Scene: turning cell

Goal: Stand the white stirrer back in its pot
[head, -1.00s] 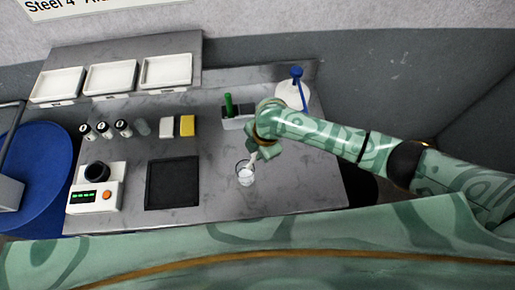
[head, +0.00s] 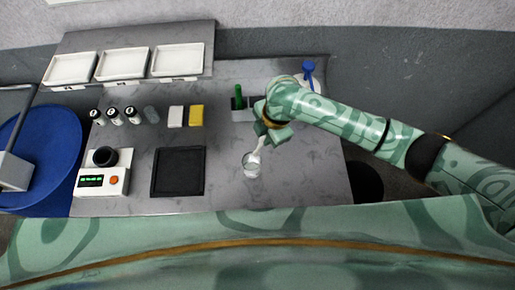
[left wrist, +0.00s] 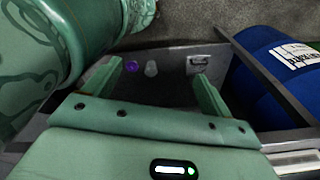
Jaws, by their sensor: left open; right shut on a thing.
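My right gripper (head: 272,131) is shut on the upper end of the white stirrer (head: 261,146). The stirrer slants down and left to a small clear glass vessel (head: 251,168); its lower end overlaps the vessel's mouth, and I cannot tell how deep it reaches. Behind the gripper stands a grey holder (head: 239,115) with a green-handled tool (head: 239,93) upright in it; the arm hides its right part. I cannot tell which vessel is the stirrer's pot. My left gripper (left wrist: 158,88) is open and empty in the left wrist view; the head view does not show it.
A black mat (head: 178,172), a scale-like device (head: 103,175), several capped vials (head: 114,116) and a yellow block (head: 196,115) lie to the left. White trays (head: 123,63) stand behind. A blue-topped white container (head: 307,72) is behind my right arm. The front right bench is clear.

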